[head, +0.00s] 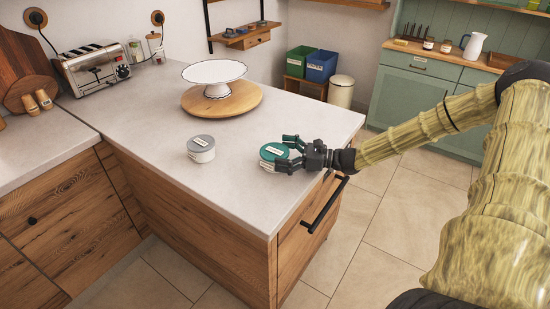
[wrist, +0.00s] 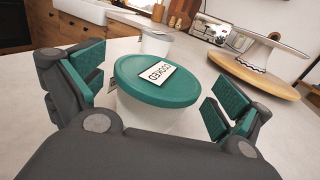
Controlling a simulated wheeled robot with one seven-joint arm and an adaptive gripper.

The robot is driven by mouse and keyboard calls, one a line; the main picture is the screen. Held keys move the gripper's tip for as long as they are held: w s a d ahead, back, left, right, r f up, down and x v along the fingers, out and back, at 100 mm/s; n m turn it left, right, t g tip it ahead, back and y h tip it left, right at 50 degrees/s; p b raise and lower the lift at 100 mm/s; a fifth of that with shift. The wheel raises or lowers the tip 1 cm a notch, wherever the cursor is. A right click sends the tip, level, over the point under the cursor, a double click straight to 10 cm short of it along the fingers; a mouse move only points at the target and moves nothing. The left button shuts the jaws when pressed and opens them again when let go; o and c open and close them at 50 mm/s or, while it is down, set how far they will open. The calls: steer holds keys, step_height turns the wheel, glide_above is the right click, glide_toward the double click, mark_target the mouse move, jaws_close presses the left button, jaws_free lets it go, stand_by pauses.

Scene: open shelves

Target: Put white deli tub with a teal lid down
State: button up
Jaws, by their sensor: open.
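The white deli tub with a teal lid (head: 272,153) stands upright on the pale countertop (head: 240,195), near its right edge. In the wrist view the tub (wrist: 155,80) fills the middle, with a white label on its lid. My gripper (head: 283,152) is around the tub. In the wrist view the fingers of my gripper (wrist: 155,95) are spread to either side, with a visible gap between the tub and each teal pad. The far side and base of the tub are partly hidden.
A grey-lidded white tub (head: 201,149) stands to the left. A white cake stand (head: 215,75) sits on a round wooden board (head: 222,100) behind. A toaster (head: 93,68) is at the back left. The front of the counter is clear.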

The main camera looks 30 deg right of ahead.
steer(key=shift+x, duration=1.15)
steer(key=shift+c, duration=0.2)
steer(key=c, duration=1.3)
steer(key=shift+o, duration=0.2)
steer(key=shift+r, duration=0.1)
